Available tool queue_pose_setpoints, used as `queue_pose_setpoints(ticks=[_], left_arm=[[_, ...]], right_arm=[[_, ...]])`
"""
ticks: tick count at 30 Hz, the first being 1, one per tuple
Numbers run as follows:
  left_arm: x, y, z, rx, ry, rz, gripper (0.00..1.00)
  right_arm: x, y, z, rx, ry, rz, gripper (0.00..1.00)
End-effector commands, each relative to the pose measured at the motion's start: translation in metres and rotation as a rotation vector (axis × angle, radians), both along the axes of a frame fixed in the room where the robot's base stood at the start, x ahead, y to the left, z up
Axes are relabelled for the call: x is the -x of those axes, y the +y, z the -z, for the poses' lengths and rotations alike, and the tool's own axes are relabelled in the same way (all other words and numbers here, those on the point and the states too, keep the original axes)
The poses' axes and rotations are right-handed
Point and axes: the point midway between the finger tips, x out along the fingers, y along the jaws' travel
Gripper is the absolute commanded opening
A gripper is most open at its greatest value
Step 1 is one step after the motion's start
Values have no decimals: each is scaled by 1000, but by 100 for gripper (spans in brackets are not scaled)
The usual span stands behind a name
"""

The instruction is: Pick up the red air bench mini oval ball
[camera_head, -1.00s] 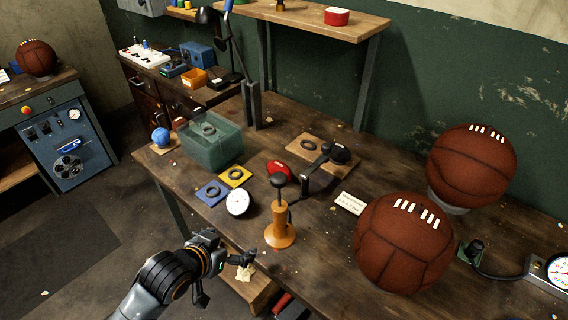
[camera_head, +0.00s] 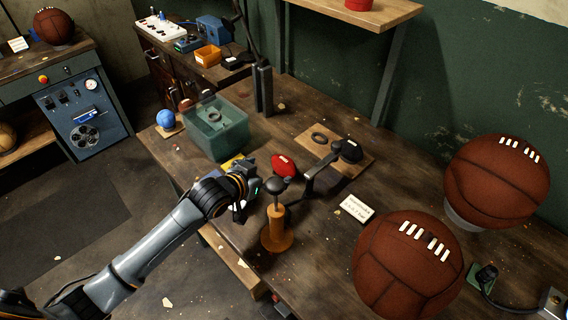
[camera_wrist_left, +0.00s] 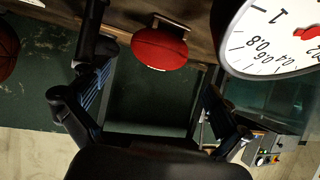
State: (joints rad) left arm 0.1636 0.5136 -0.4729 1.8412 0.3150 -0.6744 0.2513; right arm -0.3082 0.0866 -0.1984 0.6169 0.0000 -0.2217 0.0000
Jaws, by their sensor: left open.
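The small red oval ball (camera_head: 284,165) lies on the workbench (camera_head: 313,250), behind the wooden hand pump (camera_head: 277,222) and beside a black metal fixture (camera_head: 325,172). In the left wrist view the red ball (camera_wrist_left: 159,49) shows ahead, between and beyond the open fingers, with white lacing at its edge. My left gripper (camera_head: 246,190) is over the bench's front edge, left of the pump and apart from the ball. In the wrist view the gripper (camera_wrist_left: 143,112) is open and empty. My right gripper is not in view.
A dial gauge (camera_wrist_left: 275,40) is very close to the gripper in the wrist view. Two large brown leather balls (camera_head: 408,265) (camera_head: 497,182) stand at right. A teal bin (camera_head: 216,128) and blue ball (camera_head: 166,118) are at the back left. A label card (camera_head: 357,208) lies right of the pump.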

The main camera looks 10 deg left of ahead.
Motion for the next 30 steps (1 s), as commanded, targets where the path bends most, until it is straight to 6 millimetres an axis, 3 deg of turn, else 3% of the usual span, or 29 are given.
queue_pose_setpoints(ticks=[3,11,21,30], left_arm=[[-15,-6,7,1,-1,0,100],[-28,-12,15,1,0,0,100],[-60,-25,36,0,-1,0,100],[-63,-26,39,-1,0,0,100]], right_arm=[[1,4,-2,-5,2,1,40],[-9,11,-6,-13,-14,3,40],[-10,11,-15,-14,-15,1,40],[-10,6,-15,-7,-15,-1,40]])
